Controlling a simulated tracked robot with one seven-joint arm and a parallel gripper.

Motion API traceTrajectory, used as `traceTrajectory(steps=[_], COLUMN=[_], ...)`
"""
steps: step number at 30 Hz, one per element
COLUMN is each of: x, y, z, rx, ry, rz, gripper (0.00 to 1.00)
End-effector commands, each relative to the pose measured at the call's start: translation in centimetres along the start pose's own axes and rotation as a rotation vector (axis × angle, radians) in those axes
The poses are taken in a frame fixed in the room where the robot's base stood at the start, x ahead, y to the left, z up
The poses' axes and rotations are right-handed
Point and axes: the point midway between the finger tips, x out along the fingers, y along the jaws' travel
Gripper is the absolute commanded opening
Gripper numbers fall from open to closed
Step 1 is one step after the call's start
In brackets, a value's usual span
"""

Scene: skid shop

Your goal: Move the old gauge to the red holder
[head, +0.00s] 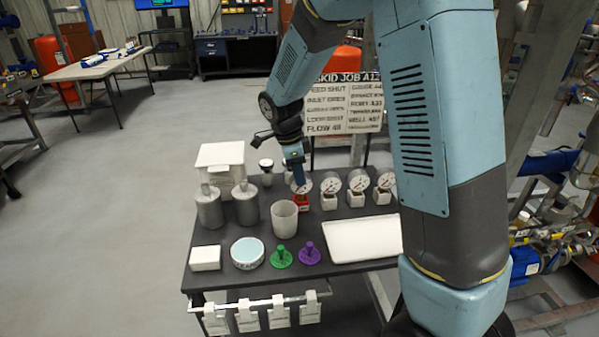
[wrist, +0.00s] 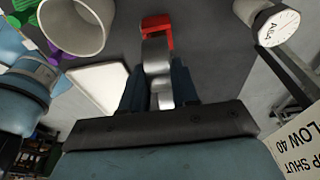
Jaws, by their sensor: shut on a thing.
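The red holder (head: 302,203) stands on the dark cart top, left of a row of gauges. It also shows in the wrist view (wrist: 156,22), just beyond my fingertips. My gripper (head: 298,180) points down at the holder. In the wrist view its dark fingers (wrist: 160,92) are shut on a silver gauge (wrist: 157,58). The gauge's white dial (head: 306,187) shows partly beside the fingers in the head view. The gauge's far end meets or overlaps the red holder in view; I cannot tell whether it is fully seated.
Other gauges (head: 331,184) stand in white holders to the right. A grey cup (head: 284,217), metal canisters (head: 246,205), a white box (head: 220,165) and a white tray (head: 362,239) stand around. Green (head: 282,257) and purple (head: 309,253) pieces are in front. A sign (head: 345,104) stands behind.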

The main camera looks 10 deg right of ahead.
Motion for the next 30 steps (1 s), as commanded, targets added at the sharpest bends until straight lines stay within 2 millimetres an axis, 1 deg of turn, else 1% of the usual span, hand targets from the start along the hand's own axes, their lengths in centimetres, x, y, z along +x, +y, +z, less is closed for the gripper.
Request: traceTrajectory(steps=[8,20,28,29,30], x=[0.04,0.84,0.91,0.91,0.91], y=[-0.01,-0.02,-0.03,-0.03,-0.02], z=[0.0,0.16,0.16,0.16,0.15], rx=[0.0,0.0,0.001,0.001,0.001], ry=[0.0,0.0,0.0,0.0,0.0], rz=[0.0,0.0,-0.001,0.0,0.0], gripper=[0.09,0.09,0.09,0.3,0.34])
